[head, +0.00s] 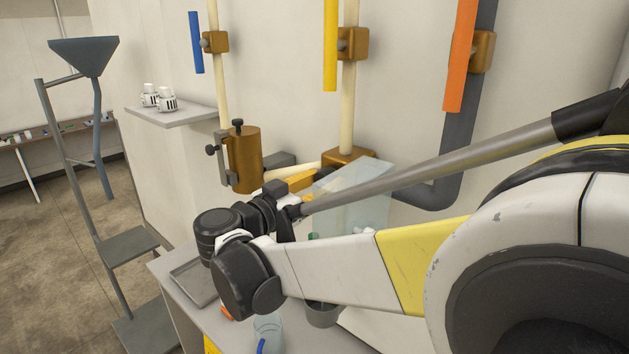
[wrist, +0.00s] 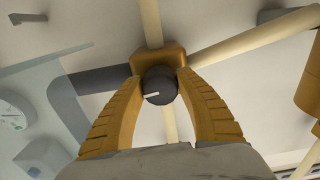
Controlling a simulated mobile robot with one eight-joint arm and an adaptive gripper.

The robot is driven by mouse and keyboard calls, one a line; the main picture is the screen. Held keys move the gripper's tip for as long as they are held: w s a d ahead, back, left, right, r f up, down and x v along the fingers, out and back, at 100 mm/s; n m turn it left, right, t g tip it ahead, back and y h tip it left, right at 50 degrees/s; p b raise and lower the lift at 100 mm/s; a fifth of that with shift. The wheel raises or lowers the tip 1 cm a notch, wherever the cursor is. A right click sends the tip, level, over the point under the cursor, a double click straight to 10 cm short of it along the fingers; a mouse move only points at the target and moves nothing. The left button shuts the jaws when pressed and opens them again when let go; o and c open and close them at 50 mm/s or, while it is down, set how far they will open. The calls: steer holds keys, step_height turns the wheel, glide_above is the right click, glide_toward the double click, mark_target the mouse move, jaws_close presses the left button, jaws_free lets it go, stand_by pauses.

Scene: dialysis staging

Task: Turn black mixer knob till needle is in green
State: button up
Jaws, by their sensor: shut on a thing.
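The black mixer knob (wrist: 158,92), a round cap with a white mark line, sits in front of a brass valve body (wrist: 150,58) in the wrist view. My gripper (wrist: 161,80) has its two ochre fingers on either side of the knob and is shut on it. A round white dial (wrist: 12,114) shows at the left edge of the wrist view, partly behind a clear panel. Its needle and green zone are too small to read. In the head view the brass mixer body (head: 347,158) shows behind my arm; the knob is hidden there.
A clear tilted panel (head: 352,195) stands close beside the mixer. Pale and grey pipes run along the wall. Below are a counter with a metal tray (head: 192,282), a grey cup (head: 322,315) and a clear beaker (head: 268,332).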

steer(key=shift+n, duration=0.3)
steer(key=n+b, duration=0.2)
steer(key=n, duration=0.1)
steer(key=shift+f+n, duration=0.1)
steer(key=shift+n, duration=0.2)
steer(key=n+b, duration=0.1)
steer(key=n, duration=0.4)
steer(key=shift+d+n+b, duration=0.1)
steer(key=shift+n+b, duration=0.2)
steer(key=n+b, duration=0.1)
steer(key=n, duration=0.3)
steer(key=shift+s, duration=0.1)
steer(key=n, duration=0.5)
steer(key=shift+r+b, duration=0.2)
steer(key=shift+b, duration=0.15)
steer(key=shift+n, duration=0.3)
steer(key=o, duration=1.2)
steer(key=shift+d, duration=0.1)
steer(key=shift+o, duration=0.2)
